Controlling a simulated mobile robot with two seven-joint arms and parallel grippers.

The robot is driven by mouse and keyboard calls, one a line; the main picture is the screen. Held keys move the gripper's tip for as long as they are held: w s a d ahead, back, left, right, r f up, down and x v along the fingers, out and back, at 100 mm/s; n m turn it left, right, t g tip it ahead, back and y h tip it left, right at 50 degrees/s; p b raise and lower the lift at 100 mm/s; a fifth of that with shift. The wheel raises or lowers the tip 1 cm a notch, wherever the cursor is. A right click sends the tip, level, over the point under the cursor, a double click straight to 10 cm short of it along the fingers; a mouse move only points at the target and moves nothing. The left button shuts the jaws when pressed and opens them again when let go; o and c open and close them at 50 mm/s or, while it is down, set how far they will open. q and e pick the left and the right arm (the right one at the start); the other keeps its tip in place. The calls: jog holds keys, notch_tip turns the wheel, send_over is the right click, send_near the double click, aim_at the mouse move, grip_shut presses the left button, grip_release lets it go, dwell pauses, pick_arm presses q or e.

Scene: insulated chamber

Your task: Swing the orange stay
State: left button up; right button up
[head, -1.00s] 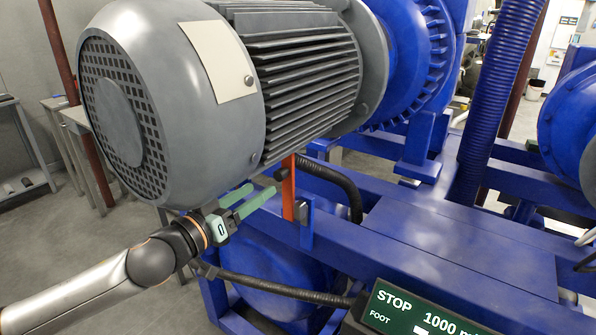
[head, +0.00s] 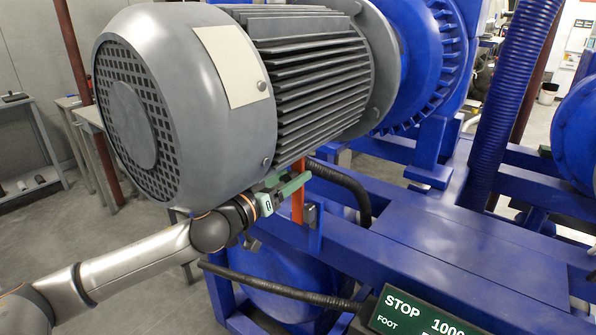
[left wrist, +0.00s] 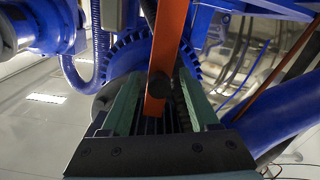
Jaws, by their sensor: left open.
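The orange stay (head: 298,205) is a narrow flat bar standing nearly upright under the grey motor, by the blue frame. My left gripper (head: 290,180) is open at the stay, just under the motor. In the left wrist view the orange stay (left wrist: 168,35) runs down between the two green fingers of my left gripper (left wrist: 160,92). My right gripper is not in view.
The large grey motor (head: 225,100) hangs close above my left gripper. A blue frame rail (head: 420,230) and a black hose (head: 350,185) lie right of the stay. A green STOP sign (head: 420,318) stands at the front.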

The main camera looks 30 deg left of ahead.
pick_arm(q)
jog(key=shift+w+d+p, duration=0.15)
jog(key=shift+w+p, duration=0.15)
jog(key=shift+w, duration=1.05)
jog(key=shift+c, duration=0.3)
grip_shut()
